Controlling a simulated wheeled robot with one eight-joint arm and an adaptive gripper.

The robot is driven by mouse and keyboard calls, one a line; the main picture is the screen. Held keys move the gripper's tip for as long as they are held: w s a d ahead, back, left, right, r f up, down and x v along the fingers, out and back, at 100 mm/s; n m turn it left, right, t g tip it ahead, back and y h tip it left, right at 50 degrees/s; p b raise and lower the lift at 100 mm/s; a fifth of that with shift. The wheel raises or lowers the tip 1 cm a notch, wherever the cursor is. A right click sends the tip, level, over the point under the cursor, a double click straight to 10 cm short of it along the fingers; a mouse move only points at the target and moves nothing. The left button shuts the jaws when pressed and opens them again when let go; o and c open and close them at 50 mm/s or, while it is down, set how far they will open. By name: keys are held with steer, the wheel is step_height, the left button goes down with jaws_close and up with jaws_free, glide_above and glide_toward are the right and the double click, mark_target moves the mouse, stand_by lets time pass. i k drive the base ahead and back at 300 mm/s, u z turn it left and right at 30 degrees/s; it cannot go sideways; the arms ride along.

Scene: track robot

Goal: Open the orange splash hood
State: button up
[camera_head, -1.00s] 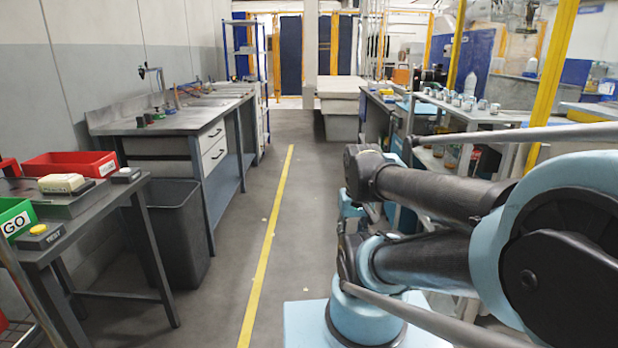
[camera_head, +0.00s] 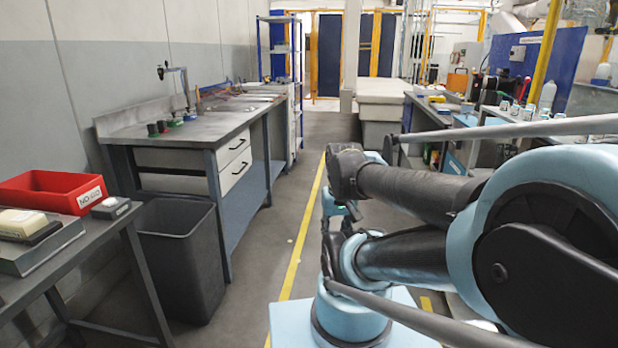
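A small orange box-like thing (camera_head: 457,82) stands at the far end of the right-hand benches. It may be the orange splash hood, but it is too small and far off to tell, or to say whether it is open or shut. My arm's blue and black links fill the right of the view and hide part of the right-hand benches. I cannot make out my gripper; no fingers show.
A grey bench with drawers (camera_head: 190,128) runs along the left wall, with a dark bin (camera_head: 180,255) before it. A near-left table holds a red tray (camera_head: 48,188). The aisle with a yellow floor line (camera_head: 307,230) is clear up to a pale block (camera_head: 383,100).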

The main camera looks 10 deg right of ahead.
mark_target(460, 82)
steer(key=u, duration=0.05)
steer(key=i, duration=1.15)
steer(key=z, duration=0.35)
steer(key=i, duration=1.15)
steer(key=z, duration=1.15)
steer(key=i, duration=1.3)
steer(key=z, duration=0.6)
